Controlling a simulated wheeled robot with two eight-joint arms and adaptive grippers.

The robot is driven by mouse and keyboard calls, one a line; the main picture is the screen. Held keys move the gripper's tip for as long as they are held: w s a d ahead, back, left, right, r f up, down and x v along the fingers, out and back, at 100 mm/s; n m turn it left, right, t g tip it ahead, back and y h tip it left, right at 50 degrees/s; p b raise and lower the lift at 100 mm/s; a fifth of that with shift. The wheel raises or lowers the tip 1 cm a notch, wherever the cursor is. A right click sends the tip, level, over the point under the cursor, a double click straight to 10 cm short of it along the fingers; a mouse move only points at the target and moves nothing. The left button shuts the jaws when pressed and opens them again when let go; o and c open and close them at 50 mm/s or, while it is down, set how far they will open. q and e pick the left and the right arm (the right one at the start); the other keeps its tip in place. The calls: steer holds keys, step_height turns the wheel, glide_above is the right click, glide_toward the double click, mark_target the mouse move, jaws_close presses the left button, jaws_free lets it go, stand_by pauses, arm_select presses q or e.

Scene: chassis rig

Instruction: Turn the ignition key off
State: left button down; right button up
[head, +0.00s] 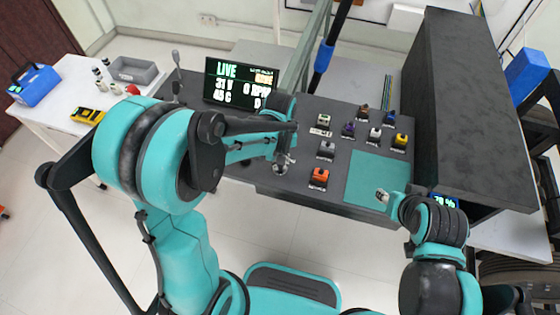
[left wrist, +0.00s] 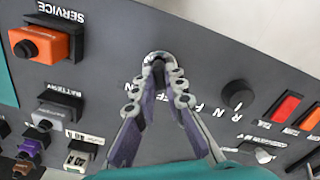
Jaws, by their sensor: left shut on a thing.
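My left gripper (head: 283,160) reaches down to the front part of the dark control panel (head: 240,170). In the left wrist view my left gripper (left wrist: 160,75) has its fingertips drawn together at a small metallic piece, the ignition key (left wrist: 158,56), and is shut on it. The fingers hide most of the key, so its exact angle cannot be told. Partly covered white lettering lies beside it on the panel. My right gripper (head: 383,195) hangs over the teal mat (head: 365,178) at the right; its jaws are too small to read.
A display (head: 240,84) reads LIVE, with 0 RPM. An orange SERVICE switch (left wrist: 40,44), a grey BATTERY switch (left wrist: 55,115) and several other coloured switches stand near the key. A black knob (left wrist: 238,95) is on its other side. A tall dark box (head: 470,100) bounds the right.

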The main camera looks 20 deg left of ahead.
arm_select(q)
steer(key=c, duration=1.6)
jaws_free()
step_height(320, 180, up, 12)
steer(key=s+a+m+t, duration=0.1)
steer(key=s+m+t, duration=0.1)
steer(key=s, duration=0.1)
steer(key=s+a+m+t, duration=0.2)
steer(key=s, duration=0.2)
steer(key=s+a+r+m+t, duration=0.1)
steer(key=s+t, duration=0.2)
steer(key=shift+s+a+r+m, duration=0.1)
steer(key=shift+s+a+m, duration=0.2)
steer(key=shift+a+m, duration=0.1)
